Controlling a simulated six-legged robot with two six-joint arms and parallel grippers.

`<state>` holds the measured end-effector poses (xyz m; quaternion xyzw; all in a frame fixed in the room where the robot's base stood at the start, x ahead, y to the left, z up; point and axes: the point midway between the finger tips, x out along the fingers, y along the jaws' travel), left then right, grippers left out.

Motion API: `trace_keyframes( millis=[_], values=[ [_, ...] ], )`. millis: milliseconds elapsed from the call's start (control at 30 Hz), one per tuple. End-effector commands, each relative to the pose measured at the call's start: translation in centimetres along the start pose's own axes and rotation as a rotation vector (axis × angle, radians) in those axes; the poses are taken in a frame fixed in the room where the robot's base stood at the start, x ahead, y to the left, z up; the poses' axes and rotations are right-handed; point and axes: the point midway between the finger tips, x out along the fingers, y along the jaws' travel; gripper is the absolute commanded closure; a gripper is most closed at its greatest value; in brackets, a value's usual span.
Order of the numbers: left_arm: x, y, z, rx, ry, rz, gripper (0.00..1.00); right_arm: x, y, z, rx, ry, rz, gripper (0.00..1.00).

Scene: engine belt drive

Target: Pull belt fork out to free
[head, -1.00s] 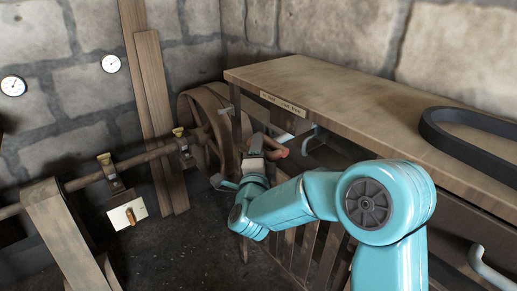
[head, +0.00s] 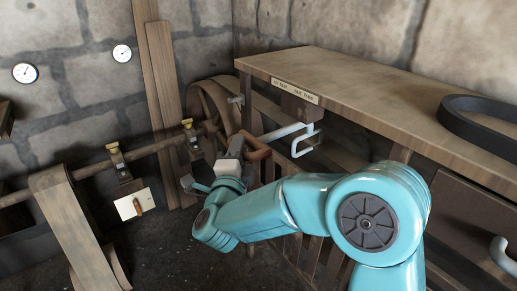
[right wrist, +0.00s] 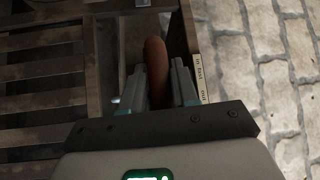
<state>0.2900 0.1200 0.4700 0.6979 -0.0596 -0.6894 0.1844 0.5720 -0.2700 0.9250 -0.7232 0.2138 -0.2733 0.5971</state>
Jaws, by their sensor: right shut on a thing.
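The belt fork shows in the head view as a pale bent rod (head: 284,131) with a reddish-brown handle (head: 257,149), below the front edge of the bench. My right gripper (head: 243,150) is shut on this handle. In the right wrist view the rounded brown handle (right wrist: 155,66) stands between the two fingers of my right gripper (right wrist: 158,85). A looped end of the rod shows to the right of the handle. Where the rod meets its guide is partly hidden. My left gripper is not in view.
The bench (head: 370,85) carries a black belt (head: 478,128) and a label strip (head: 295,91). A large wheel (head: 212,105) stands behind my gripper. A shaft (head: 95,168) with brass-topped holders runs left. A wide strap (head: 72,220) hangs lower left. Slatted wood stands below the bench.

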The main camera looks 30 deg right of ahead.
Motion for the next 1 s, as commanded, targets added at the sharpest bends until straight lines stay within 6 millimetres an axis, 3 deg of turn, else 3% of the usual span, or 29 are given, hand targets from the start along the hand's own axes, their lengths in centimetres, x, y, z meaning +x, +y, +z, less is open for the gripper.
trace_keyframes(
  millis=[400,433,467,800,1000],
  values=[
    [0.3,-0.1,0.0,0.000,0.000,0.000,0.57,-0.9,-0.2,0.9,-0.002,-0.007,0.002,1.00],
    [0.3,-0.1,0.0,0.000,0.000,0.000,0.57,-0.9,-0.2,0.9,-0.002,-0.008,0.002,0.61],
    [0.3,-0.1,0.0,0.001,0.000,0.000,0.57,-0.9,-0.2,0.9,-0.002,-0.008,0.002,0.52],
    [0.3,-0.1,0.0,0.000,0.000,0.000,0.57,-1.1,-0.2,0.8,0.000,-0.003,0.001,0.51],
    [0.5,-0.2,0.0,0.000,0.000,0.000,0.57,-4.3,-0.2,0.9,-0.001,-0.008,0.000,0.51]
  ],
)
